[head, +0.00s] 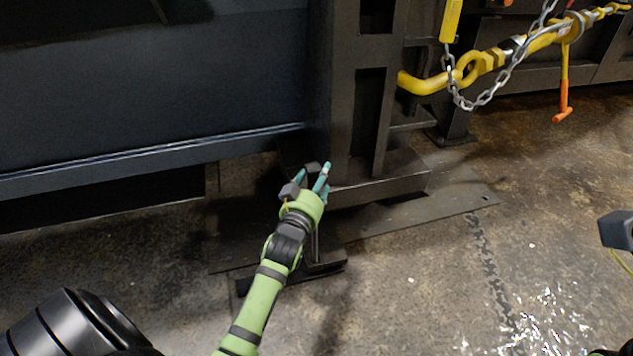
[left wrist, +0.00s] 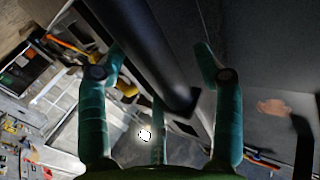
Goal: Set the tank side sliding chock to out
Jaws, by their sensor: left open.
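My left gripper (head: 313,172) reaches in from below to the lower corner of the dark tank (head: 150,80), beside its black upright frame. Its teal fingers are spread open. In the left wrist view a dark round bar (left wrist: 140,50) passes between the open fingers (left wrist: 160,52); I cannot tell whether they touch it. A black low metal piece (head: 325,265) with a thin upright rod lies on the floor behind my left forearm and looks like part of the sliding chock. My arm and hand partly hide it, so its position is unclear.
A yellow turnbuckle (head: 485,62) with a hanging chain (head: 500,88) and an orange-tipped handle (head: 564,95) is at the upper right. A flat floor plate (head: 420,215) lies under the frame. The concrete floor (head: 420,290) at the lower right is clear.

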